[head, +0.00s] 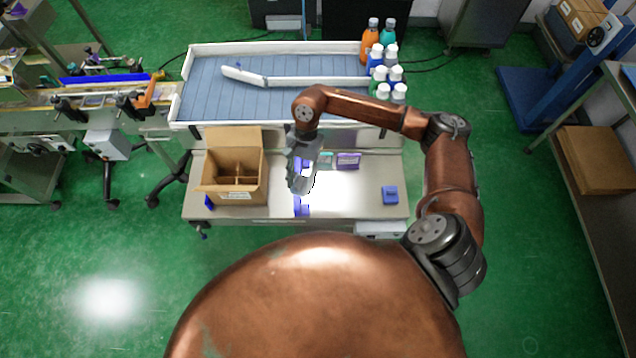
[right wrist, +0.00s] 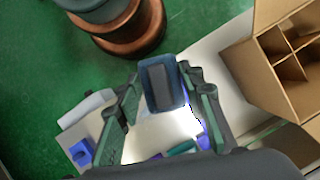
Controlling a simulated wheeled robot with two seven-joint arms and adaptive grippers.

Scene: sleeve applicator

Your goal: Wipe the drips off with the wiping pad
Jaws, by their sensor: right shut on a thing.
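My right gripper (head: 303,190) is over the middle of the steel table (head: 350,205), pointing down. In the right wrist view the gripper (right wrist: 166,105) is shut on a dark blue-grey block (right wrist: 162,83), which looks like the wiping pad. The arm hides most of it in the head view. Blue-violet patches (head: 302,210) show beside and below the gripper, and a blue-violet strip shows by one finger in the wrist view; I cannot tell if these are drips. Bright glare washes out the surface there. My left gripper is not in view.
An open divided cardboard box (head: 233,185) stands left of the gripper. A small blue block (head: 390,195) sits at the table's right. A purple pack (head: 348,160) lies behind. Beyond is a blue conveyor (head: 215,85) with several bottles (head: 370,40) at its right end.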

